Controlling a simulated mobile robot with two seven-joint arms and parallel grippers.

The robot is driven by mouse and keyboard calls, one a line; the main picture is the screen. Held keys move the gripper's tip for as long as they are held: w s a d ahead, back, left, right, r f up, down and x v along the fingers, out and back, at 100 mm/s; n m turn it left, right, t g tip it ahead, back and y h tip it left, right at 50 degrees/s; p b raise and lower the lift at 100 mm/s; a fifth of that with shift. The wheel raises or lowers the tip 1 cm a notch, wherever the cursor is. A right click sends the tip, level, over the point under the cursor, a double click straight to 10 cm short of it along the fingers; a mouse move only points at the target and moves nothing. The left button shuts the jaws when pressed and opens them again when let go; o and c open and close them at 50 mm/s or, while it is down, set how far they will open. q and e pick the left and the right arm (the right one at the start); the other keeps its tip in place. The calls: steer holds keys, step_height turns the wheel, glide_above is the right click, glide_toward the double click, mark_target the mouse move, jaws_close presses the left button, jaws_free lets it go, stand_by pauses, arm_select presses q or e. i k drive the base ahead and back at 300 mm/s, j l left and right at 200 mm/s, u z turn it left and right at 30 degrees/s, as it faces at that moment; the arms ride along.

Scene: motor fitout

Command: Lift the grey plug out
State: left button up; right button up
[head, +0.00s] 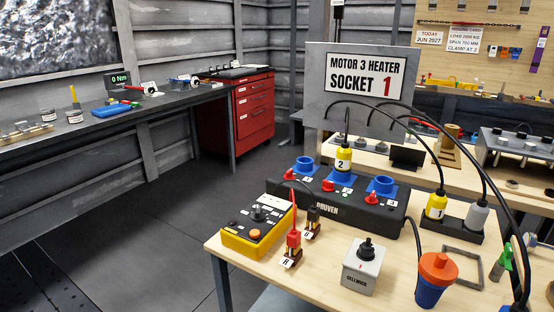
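The grey plug (478,216) stands upright in the right place of a black holder (452,229) at the right of the near table. A black cable runs up from its top. A yellow plug (436,205) stands beside it in the same holder, also cabled. Another yellow plug, marked 2 (344,160), stands in the middle blue socket (342,178) of the black box (335,208). The left blue socket (305,165) and right blue socket (382,186) look empty. Neither of my grippers is in view.
A sign (365,78) reads "MOTOR 3 HEATER SOCKET 1". Near the holder are a blue cup with an orange top (437,278), a grey box (363,268) and a flat frame (470,268). A yellow control box (258,228) stands left. Cables arch over the right side.

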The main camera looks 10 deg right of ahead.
mark_target(478, 212)
steer(key=z, duration=1.6)
